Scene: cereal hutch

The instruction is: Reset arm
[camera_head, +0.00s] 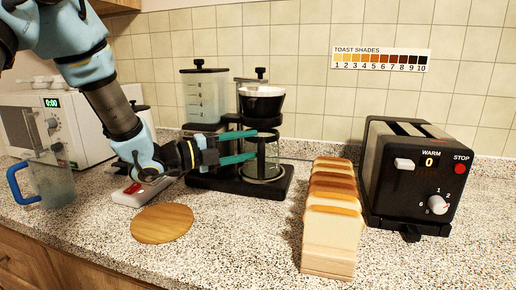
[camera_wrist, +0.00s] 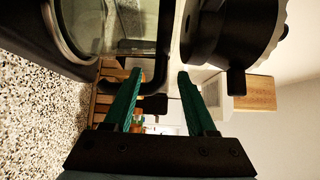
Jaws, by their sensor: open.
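My gripper (camera_head: 250,147) is at the end of my arm, in the middle of the head view, with its two green fingers pointing right. In the wrist view my gripper (camera_wrist: 158,85) shows both green fingers spread. The carafe (camera_wrist: 97,25) lies at upper left there, and its black handle is near the fingers. I cannot tell whether any finger touches the coffee maker.
A sliced loaf (camera_head: 330,232) and a black toaster (camera_head: 412,180) stand to the right. A round wooden board (camera_head: 162,223), a scale (camera_head: 140,192) and a blue-handled jug (camera_head: 48,180) are at left. A white microwave (camera_head: 75,133) stands behind the jug. The front counter is partly clear.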

